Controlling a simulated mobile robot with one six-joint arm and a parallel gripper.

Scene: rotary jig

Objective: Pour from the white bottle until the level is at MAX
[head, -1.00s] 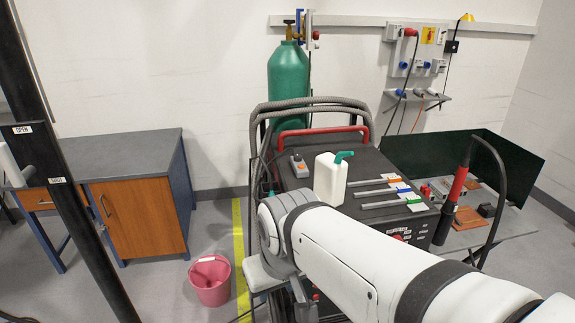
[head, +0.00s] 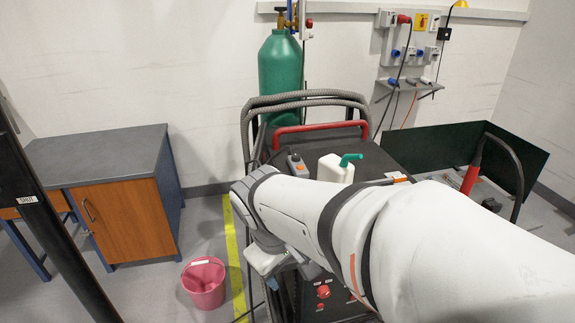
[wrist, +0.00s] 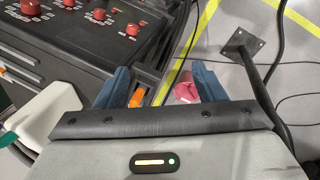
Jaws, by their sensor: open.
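The white bottle (head: 335,168) with a green spout stands upright on the dark top of the cart, its lower part hidden by my arm in the head view. In the wrist view, a white body with a green part at the left edge looks like the same bottle (wrist: 45,122). My gripper (wrist: 160,90) is open and empty, left-front of the cart and beside the bottle, not around it. Its fingers do not show clearly in the head view. I cannot make out a MAX mark or a liquid level.
The cart's front panel (wrist: 105,22) has several red knobs. A pink bucket (head: 204,283) stands on the floor beside a yellow line (head: 232,262). A green gas cylinder (head: 280,72) stands behind the cart.

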